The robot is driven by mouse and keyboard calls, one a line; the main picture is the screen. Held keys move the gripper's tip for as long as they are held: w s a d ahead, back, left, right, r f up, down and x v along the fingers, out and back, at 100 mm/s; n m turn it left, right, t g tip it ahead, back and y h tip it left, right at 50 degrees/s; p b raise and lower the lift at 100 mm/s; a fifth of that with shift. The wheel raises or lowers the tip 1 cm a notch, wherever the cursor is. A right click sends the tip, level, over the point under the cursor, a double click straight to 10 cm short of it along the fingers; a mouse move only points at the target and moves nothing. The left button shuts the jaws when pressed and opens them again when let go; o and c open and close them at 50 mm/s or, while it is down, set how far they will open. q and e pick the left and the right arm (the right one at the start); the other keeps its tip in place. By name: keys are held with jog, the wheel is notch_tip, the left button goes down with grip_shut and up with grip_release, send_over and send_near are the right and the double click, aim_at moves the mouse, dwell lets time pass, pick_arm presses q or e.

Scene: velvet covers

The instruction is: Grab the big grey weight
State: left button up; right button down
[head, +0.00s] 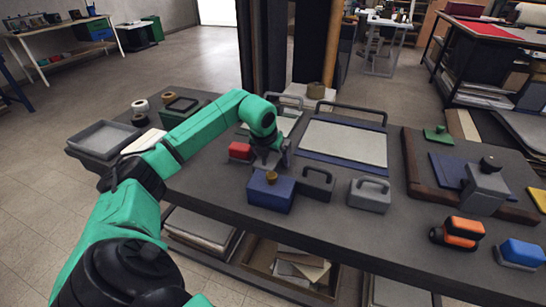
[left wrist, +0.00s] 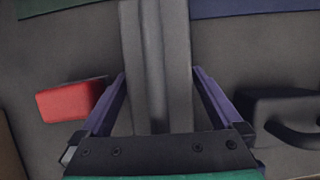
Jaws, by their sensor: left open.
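My left gripper (head: 271,158) is open over the table, between a red block and a black handled weight. In the left wrist view, its two fingers (left wrist: 159,76) stand on either side of a long grey ridged thing (left wrist: 155,60), which looks like a grey weight seen from above. Small gaps show between it and the fingers. In the head view the gripper mostly hides it. Another grey weight with a handle (head: 370,194) stands at the table's front edge. A larger grey block with a black knob (head: 485,190) stands at the right. My right gripper is not in view.
The red block (head: 240,151) is just left of the gripper. A blue box with a brass knob (head: 270,190) and the black handled weight (head: 318,183) stand in front. A pale board (head: 344,142) lies behind right. Orange (head: 464,232) and blue (head: 521,253) tools lie at the right.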

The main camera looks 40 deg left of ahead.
pick_arm(q)
grip_shut()
jog(key=shift+w+a+r, duration=0.1)
jog(key=shift+w+r, duration=0.15)
jog(key=shift+r, duration=0.1)
